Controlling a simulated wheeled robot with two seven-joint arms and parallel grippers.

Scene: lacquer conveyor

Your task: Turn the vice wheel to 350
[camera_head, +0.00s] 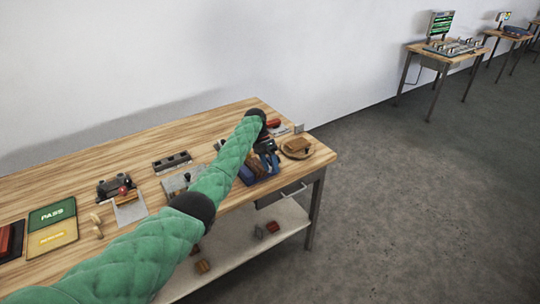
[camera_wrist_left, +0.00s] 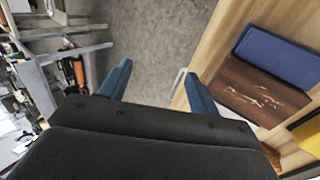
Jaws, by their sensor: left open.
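My left gripper (camera_head: 267,161) reaches over the right end of the workbench, its arm in a green padded sleeve. In the left wrist view the blue fingers of this gripper (camera_wrist_left: 157,85) are spread apart with nothing between them. A blue and brown fixture (camera_head: 262,172), which may be the vice, sits at the bench's front edge, partly hidden by my gripper and arm. What looks like the same fixture shows right of the fingers in the left wrist view (camera_wrist_left: 262,88). I cannot make out a wheel or any scale reading. My right gripper is not in view.
The wooden bench (camera_head: 110,163) also carries a round board with a brown block (camera_head: 297,146), a red object (camera_head: 273,123), a small black device (camera_head: 113,188) and a PASS card (camera_head: 52,215). A lower shelf (camera_head: 235,243) holds small blocks.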

